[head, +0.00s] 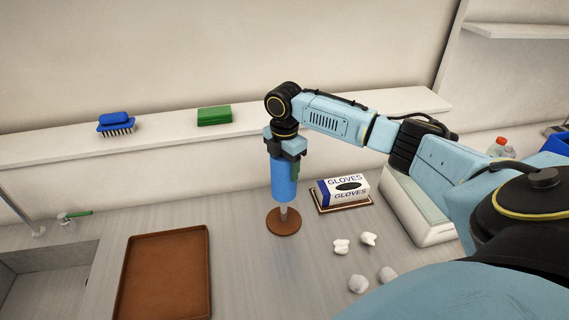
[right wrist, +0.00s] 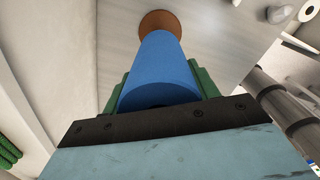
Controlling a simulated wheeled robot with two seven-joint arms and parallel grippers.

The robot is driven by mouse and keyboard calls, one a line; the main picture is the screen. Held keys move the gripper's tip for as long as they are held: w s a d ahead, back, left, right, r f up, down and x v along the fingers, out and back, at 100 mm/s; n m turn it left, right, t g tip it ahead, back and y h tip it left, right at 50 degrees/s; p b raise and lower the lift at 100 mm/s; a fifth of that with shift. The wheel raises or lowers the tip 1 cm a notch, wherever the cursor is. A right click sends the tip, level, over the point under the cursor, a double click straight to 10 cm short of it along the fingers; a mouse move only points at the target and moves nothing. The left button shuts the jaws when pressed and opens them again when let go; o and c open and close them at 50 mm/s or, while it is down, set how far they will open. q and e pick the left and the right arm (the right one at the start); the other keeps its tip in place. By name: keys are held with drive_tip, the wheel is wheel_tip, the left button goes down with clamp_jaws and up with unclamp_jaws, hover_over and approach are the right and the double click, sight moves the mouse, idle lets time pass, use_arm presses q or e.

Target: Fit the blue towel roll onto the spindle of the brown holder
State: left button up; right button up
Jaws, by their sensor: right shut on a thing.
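The blue towel roll (head: 284,184) hangs upright under my right gripper (head: 284,157), which is shut on its upper part. In the right wrist view the roll (right wrist: 158,70) lies between the green finger pads. The brown holder (head: 283,226) stands on the counter directly below the roll, its round base flat. A short pale length of its spindle (head: 284,210) shows between the roll's lower end and the base. The rest of the spindle is hidden; I cannot tell whether it is inside the roll or behind it. In the right wrist view the brown base (right wrist: 158,20) shows beyond the roll. My left gripper is not in view.
A gloves box (head: 343,189) on a small tray stands right of the holder. Several crumpled white pieces (head: 341,246) lie in front of it. A brown tray (head: 163,275) lies to the left, beside the sink. The ledge behind holds a blue brush (head: 116,123) and a green sponge (head: 214,115).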

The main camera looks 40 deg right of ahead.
sight(285, 195)
drive_tip(key=shift+f+b, duration=0.55)
drive_tip(key=shift+f, duration=1.65)
drive_tip(key=shift+p, duration=0.45)
drive_tip(key=shift+f+b, duration=1.5)
drive_tip(key=shift+f, duration=1.7)
drive_tip(key=shift+p, duration=0.3)
drive_tip(key=shift+f, duration=0.4)
idle(0.4)
drive_tip(key=o, duration=1.2)
